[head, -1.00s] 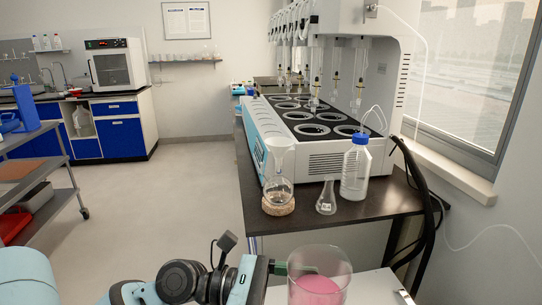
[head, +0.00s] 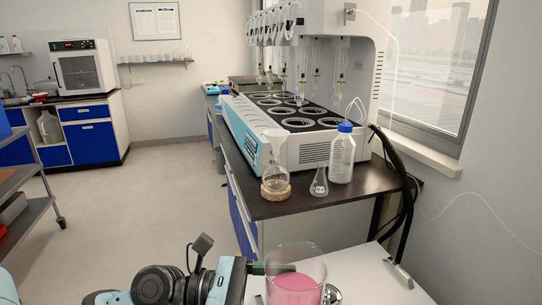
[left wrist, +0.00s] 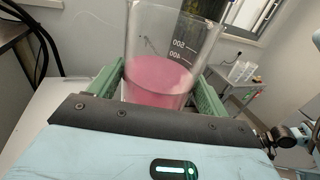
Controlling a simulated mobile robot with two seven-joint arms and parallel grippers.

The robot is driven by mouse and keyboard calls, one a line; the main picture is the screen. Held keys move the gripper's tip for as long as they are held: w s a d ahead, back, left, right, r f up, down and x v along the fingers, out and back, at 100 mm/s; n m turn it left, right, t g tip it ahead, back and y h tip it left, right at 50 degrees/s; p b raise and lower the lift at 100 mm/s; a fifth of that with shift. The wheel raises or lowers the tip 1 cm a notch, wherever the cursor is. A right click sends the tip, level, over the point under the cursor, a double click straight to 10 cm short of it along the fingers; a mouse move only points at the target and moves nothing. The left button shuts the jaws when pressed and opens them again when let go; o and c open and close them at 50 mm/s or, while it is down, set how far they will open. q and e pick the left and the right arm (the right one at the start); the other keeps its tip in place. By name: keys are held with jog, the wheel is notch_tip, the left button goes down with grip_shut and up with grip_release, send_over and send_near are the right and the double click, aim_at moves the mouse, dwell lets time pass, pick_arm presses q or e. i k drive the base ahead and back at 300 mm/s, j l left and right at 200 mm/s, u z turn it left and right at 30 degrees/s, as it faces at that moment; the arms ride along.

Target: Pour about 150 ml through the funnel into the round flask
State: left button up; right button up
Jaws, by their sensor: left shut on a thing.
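A clear beaker (head: 297,288) with pink liquid is at the bottom of the head view. My left gripper (head: 272,268) is shut on it and holds it upright or nearly so. In the left wrist view the beaker (left wrist: 160,78) sits between the green fingers, with the liquid below the 400 mark. The round flask (head: 275,180) stands on a cork ring (head: 275,194) near the front corner of the dark bench. A clear funnel (head: 275,146) sits in its neck. The beaker is nearer to me than the flask and well apart from it. My right gripper is not in view.
A small conical flask (head: 319,184) and a blue-capped bottle (head: 342,158) stand right of the round flask. The multi-place distiller (head: 290,118) is behind them. Black hoses (head: 400,190) hang at the bench's right end. Open floor (head: 150,210) lies left.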

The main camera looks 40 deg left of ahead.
aim_at(276, 147)
jog(key=k+j+z, duration=0.15)
jog(key=k+j, duration=0.3)
jog(key=k+j+z, duration=0.1)
jog(key=j, duration=0.25)
jog(key=j+z, duration=0.1)
jog(key=j, duration=0.4)
jog(key=k+j+z, duration=0.15)
jog(key=j, duration=0.3)
jog(key=j+z, duration=0.15)
jog(key=j, duration=0.85)
jog(key=i+j, duration=0.15)
jog(key=j, duration=0.15)
jog(key=i+j+z, duration=0.15)
jog(key=j, duration=0.15)
jog(key=i+j, duration=0.15)
jog(key=j, duration=0.2)
